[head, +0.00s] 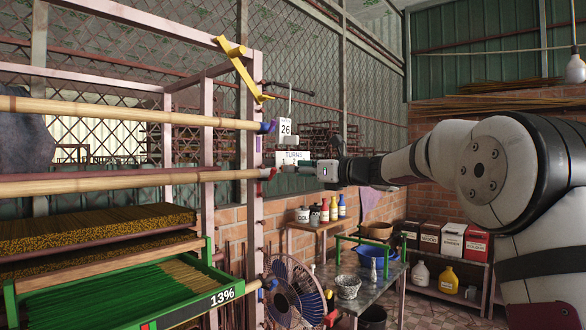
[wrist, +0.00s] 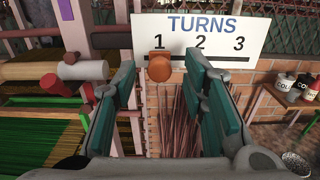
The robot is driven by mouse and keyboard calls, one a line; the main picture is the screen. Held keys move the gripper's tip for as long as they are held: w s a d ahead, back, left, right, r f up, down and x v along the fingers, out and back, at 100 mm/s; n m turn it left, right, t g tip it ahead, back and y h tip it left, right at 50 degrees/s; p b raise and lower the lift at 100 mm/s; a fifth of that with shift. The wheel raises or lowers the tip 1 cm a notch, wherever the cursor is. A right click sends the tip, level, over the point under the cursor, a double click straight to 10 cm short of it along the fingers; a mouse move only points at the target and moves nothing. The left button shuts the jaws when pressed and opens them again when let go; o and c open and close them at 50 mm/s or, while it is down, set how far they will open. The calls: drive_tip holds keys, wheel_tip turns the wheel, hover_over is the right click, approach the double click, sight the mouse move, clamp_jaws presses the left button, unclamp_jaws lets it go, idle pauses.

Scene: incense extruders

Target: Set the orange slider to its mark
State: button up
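The orange slider (wrist: 160,68) sits under the number 1 at the left of the white TURNS board (wrist: 207,35) in the wrist view. The board also carries the numbers 2 and 3, with a dark rail along its lower part. My gripper (wrist: 161,72) is open, with a teal-padded finger on each side of the slider and gaps between. Whether the fingers reach its depth is hard to tell. In the head view my gripper (head: 302,168) is just below the TURNS board (head: 292,156); the slider is not clear there. No separate target mark is distinguishable.
A pink rack with bamboo poles (head: 130,112) stands left of my gripper. A 26 tag (head: 286,128) hangs above the board. A fan (head: 292,290) and a table with bowls (head: 365,290) stand lower down. Brick wall lies behind.

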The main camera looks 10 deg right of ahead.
drive_tip(key=shift+x, duration=1.25)
clamp_jaws()
drive_tip(key=w+d+b, duration=0.2)
drive_tip(key=d, duration=0.1)
drive_tip(key=shift+w+d, duration=0.3)
drive_tip(key=shift+d, duration=0.05)
unclamp_jaws()
